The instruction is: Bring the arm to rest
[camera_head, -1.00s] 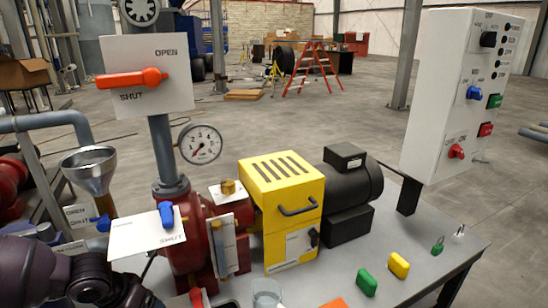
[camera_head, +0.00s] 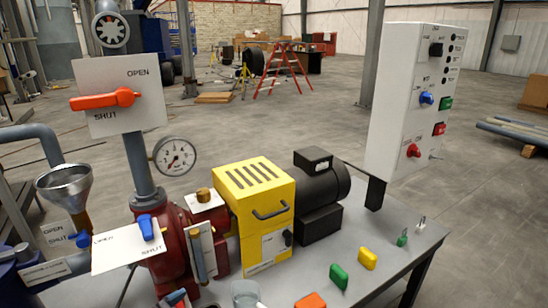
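Neither of my grippers is in view, and no part of my arms shows clearly. The pump stand sits on a grey metal table (camera_head: 385,262). It has a red pump body (camera_head: 172,268), a yellow guard box (camera_head: 262,195) with a black handle, and a black motor (camera_head: 322,200). An orange lever (camera_head: 104,99) lies level across a white OPEN/SHUT plate (camera_head: 140,72). A blue lever (camera_head: 146,228) stands on a lower OPEN/SHUT plate.
A white control box (camera_head: 400,135) with coloured knobs stands at the right. A green tag (camera_head: 339,276), a yellow tag (camera_head: 367,259) and an orange one (camera_head: 311,300) lie on the table. A metal funnel (camera_head: 64,182) and gauge (camera_head: 175,156) are at left.

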